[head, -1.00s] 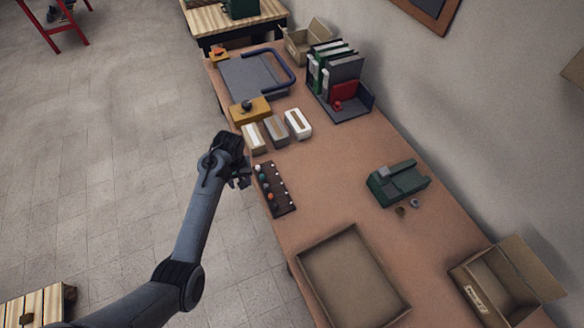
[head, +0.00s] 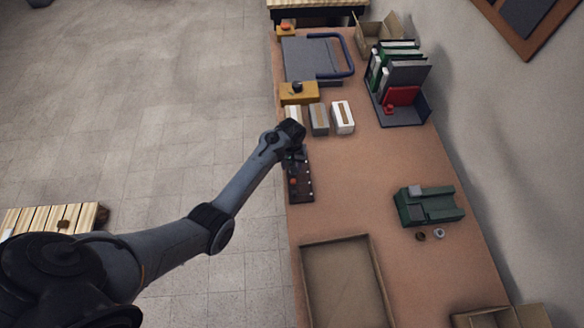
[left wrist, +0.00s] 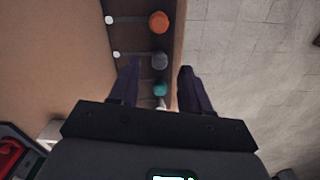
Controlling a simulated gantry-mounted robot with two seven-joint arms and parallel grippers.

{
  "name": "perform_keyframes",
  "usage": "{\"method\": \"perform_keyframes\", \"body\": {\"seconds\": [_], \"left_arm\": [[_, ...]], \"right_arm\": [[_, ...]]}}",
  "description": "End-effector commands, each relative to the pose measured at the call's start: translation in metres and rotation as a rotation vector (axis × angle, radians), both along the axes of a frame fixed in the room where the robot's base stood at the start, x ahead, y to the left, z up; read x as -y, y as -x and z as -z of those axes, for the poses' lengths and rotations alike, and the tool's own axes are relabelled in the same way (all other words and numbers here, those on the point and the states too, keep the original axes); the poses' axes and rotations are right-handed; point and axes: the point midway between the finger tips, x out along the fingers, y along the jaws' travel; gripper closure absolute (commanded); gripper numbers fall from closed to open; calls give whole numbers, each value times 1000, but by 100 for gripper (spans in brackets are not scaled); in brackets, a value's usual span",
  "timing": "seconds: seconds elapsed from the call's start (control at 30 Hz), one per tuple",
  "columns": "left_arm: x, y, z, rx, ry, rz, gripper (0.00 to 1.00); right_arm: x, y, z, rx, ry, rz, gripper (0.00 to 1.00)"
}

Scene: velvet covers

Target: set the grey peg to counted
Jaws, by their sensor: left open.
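The dark peg board (head: 301,197) lies along the table's left edge. In the left wrist view the grey peg (left wrist: 160,61) stands on the board (left wrist: 140,38), between an orange peg (left wrist: 159,21) and a teal peg (left wrist: 160,88). A line runs from the grey peg to a white dot (left wrist: 117,54) at the board's other side. My left gripper (left wrist: 160,75) is open and points down over the board. The grey peg shows just beyond the gap between its fingertips; I cannot tell the height. In the head view my gripper (head: 294,153) hides the board's far end. My right gripper is out of view.
Several small boxes (head: 343,117) and a yellow block (head: 299,93) stand just beyond the board. A shallow tray (head: 306,275) lies nearer. A green device (head: 428,205) sits to the right. The table middle (head: 355,180) is clear.

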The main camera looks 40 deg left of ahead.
Motion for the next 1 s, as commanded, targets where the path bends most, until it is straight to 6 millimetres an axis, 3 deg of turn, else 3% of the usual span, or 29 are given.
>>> {"method": "perform_keyframes", "body": {"seconds": [0.2,0.6,0.9,1.0], "left_arm": [[0,0,20,-1,-1,0,53],[0,0,24,1,-1,0,54],[0,0,24,0,0,0,100],[0,0,24,0,0,0,100]], "right_arm": [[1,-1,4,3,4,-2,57],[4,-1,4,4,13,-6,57],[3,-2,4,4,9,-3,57],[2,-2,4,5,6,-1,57]]}}
